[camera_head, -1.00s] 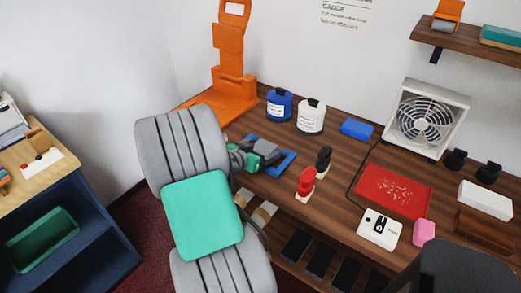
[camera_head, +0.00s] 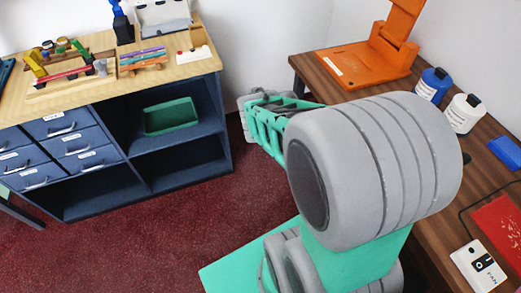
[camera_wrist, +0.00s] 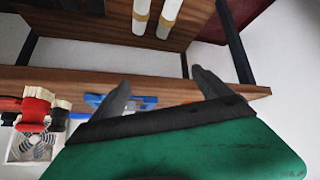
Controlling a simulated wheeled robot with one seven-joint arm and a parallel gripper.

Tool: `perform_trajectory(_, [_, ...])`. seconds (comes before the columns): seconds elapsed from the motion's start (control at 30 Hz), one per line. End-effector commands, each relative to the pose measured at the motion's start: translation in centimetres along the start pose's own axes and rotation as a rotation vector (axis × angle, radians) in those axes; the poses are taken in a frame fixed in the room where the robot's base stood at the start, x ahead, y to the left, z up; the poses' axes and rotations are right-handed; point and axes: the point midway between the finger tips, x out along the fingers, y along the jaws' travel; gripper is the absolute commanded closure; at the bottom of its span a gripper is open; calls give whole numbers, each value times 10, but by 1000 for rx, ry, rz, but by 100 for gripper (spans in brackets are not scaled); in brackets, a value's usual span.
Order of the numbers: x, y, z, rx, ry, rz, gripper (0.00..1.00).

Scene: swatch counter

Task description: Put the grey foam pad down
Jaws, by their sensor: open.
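The grey foam pad cannot be made out in either current view. My gripper (camera_wrist: 160,80) shows in the wrist view as two dark fingers, spread apart, with no object seen between them. The green and dark body of the hand fills the bottom of that view. Beyond the fingers, a blue flat object (camera_wrist: 92,100) shows in part at the wooden counter (camera_wrist: 70,80). In the head view I cannot pick out the fingertips, and my large grey arm link covers much of the counter (camera_head: 335,85).
An orange stand (camera_head: 375,60), a blue bottle (camera_head: 432,86), a white bottle (camera_head: 464,113) and a blue box (camera_head: 505,152) stand on the counter. A red-topped object (camera_wrist: 36,100) and a fan (camera_wrist: 30,148) show in the wrist view. A dark blue cabinet (camera_head: 222,125) stands left, with open carpet (camera_head: 150,235) before it.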

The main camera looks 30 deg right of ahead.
Motion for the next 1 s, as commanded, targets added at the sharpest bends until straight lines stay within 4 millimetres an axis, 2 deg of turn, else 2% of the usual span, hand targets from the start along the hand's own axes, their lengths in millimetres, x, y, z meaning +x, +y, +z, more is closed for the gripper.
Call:
perform_trajectory(0.03, [-30, -31, 28, -149, -96, -126, 12])
perform_trajectory(0.07, [-50, -47, 48, -261, -154, -202, 12])
perform_trajectory(0.1, [-78, -63, 75, -417, -218, -302, 12])
perform_trajectory(0.13, [-99, -70, 94, -533, -256, -374, 12])
perform_trajectory(0.2, [-144, -77, 131, -786, -310, -520, 12])
perform_trajectory(0.23, [-159, -76, 143, -877, -323, -569, 12])
perform_trajectory(0.3, [-184, -72, 164, -1038, -338, -652, 12])
perform_trajectory(0.33, [-190, -70, 169, -1083, -341, -673, 12])
perform_trajectory(0.43, [-197, -67, 175, -1140, -345, -698, 12])
perform_trajectory(0.63, [-199, -68, 172, -1134, -344, -696, 12])
perform_trajectory(0.83, [-243, -69, 130, -1109, -302, -717, 12])
perform_trajectory(1.0, [-245, -70, 127, -1105, -295, -720, 12])
